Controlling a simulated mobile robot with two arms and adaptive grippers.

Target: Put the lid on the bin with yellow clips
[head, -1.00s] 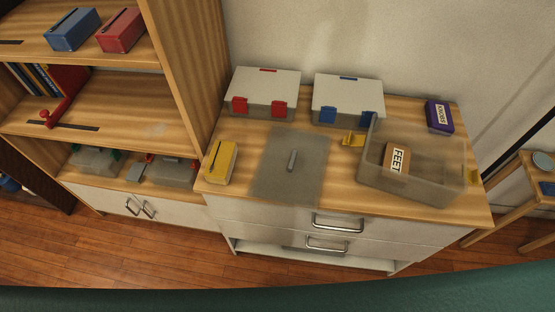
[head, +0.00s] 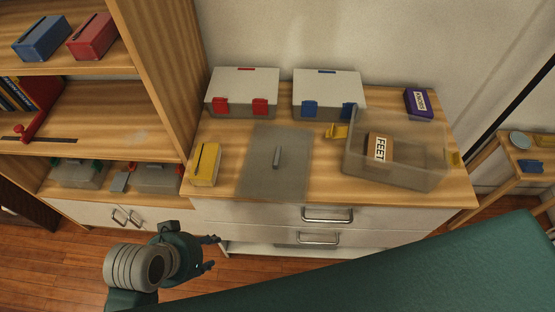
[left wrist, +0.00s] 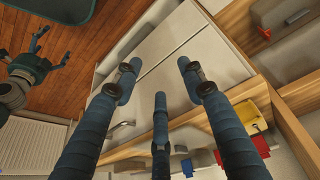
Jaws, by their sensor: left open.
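The bin with yellow clips (head: 415,178) stands lidless on the right of the dresser top in the head view. It is translucent grey, with a yellow clip sticking out at its left (head: 337,131) and another at its right (head: 455,158). A brown box labelled FEET (head: 379,147) is in it. A flat grey translucent lid (head: 295,180) with a bar handle (head: 277,157) lies left of the bin. My left gripper (head: 211,251) is open and empty, in front of the dresser, below and left of the lid. Another gripper, apparently my right (left wrist: 56,42), is small in the left wrist view.
A yellow box (head: 205,165) lies left of the lid. Closed bins with red clips (head: 243,90) and blue clips (head: 328,92) stand behind. A purple box (head: 418,103) is at back right. A shelf unit (head: 165,80) rises at left, a small table (head: 530,150) at right.

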